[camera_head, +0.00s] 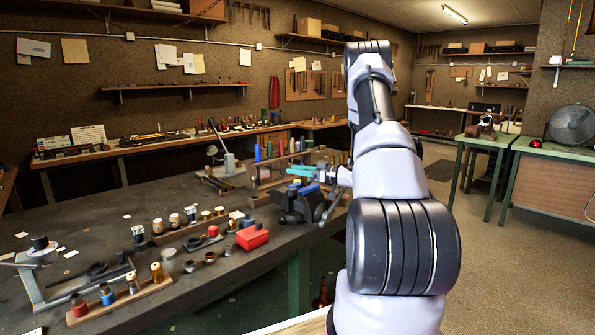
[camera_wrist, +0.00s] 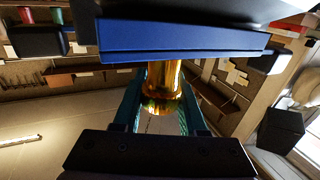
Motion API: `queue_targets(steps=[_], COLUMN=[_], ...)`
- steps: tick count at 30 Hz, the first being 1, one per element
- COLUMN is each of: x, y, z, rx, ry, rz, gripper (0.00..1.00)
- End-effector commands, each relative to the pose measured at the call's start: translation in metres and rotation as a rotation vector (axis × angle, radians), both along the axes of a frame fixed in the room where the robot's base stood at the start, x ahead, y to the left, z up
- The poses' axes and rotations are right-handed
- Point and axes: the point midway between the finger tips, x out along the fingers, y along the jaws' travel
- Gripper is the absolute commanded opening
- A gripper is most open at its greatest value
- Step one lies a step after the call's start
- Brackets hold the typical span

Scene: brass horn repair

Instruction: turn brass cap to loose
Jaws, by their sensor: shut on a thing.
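A brass cap (camera_wrist: 160,103) shows in the middle of the wrist view, a shiny golden cylinder with a wider rounded end. My gripper (camera_wrist: 161,86) has one teal finger on either side of it and is shut on it. The cap's shaft meets a blue block (camera_wrist: 185,40) at the top of that view; how it is held there is hidden. In the head view my gripper (camera_head: 303,171) reaches left over the workbench, just above a dark blue vise (camera_head: 298,203). The cap cannot be made out there.
The dark workbench (camera_head: 110,218) holds several small brass and coloured parts, a red box (camera_head: 252,237) and a wooden strip (camera_head: 125,301) in front. A desk lamp (camera_head: 225,155) and upright coloured tools stand behind the vise. Open floor lies to the right.

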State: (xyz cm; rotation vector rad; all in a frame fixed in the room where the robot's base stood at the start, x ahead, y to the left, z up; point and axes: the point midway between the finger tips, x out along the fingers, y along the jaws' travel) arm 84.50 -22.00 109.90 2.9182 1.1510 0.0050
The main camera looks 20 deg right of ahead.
Motion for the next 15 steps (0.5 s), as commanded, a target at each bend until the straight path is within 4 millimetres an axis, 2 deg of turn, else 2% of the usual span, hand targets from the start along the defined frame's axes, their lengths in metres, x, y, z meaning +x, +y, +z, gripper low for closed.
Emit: queue_targets(steps=[15], x=[-0.0034], y=[0.0027], z=[-0.0026], rx=[0.001], ry=[0.006], rz=[0.125], gripper=[0.00])
